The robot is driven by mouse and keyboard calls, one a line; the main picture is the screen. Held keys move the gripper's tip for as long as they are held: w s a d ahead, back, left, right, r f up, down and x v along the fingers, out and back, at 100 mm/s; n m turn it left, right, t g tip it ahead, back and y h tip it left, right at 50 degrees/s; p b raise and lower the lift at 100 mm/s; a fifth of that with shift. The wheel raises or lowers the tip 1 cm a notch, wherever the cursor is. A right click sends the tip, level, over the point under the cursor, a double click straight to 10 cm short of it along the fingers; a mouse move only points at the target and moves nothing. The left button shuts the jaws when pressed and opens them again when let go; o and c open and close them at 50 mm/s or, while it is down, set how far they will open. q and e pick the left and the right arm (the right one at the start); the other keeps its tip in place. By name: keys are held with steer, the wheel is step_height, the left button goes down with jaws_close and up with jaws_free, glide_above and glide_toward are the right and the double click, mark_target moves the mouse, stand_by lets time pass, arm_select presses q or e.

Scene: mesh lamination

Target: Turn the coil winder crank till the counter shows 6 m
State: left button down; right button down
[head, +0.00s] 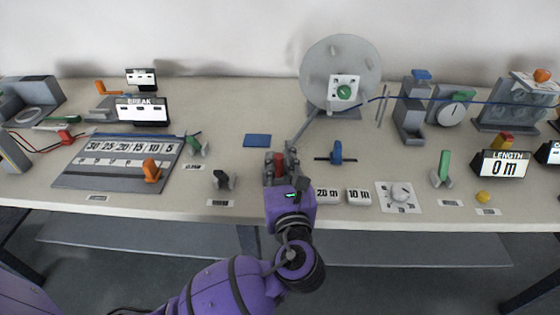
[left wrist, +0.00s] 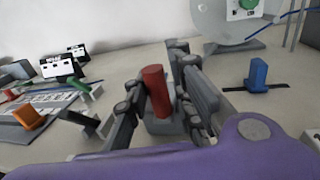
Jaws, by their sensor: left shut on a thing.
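The coil winder is a large grey disc (head: 340,75) with a white plate and green knob (head: 344,92) at its middle, at the back of the table. A red cylindrical handle (head: 279,158) stands in front of it; in the left wrist view the handle (left wrist: 156,91) rises from a grey block. My left gripper (head: 281,165) is shut around this handle, a finger on each side. How the handle joins the winder is partly hidden by the fingers. The length counter (head: 500,164) at the right reads 0 m. My right gripper is not in view.
A blue lever (head: 337,153) stands right of my gripper, with 20 m and 10 m blocks (head: 342,196) and a dial (head: 400,194) near the front edge. A blue wire (head: 470,101) runs right from the disc. A blue pad (head: 257,140) lies left.

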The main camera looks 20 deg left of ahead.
arm_select(q)
steer(key=shift+s+a, duration=0.1)
steer(key=shift+a, duration=0.2)
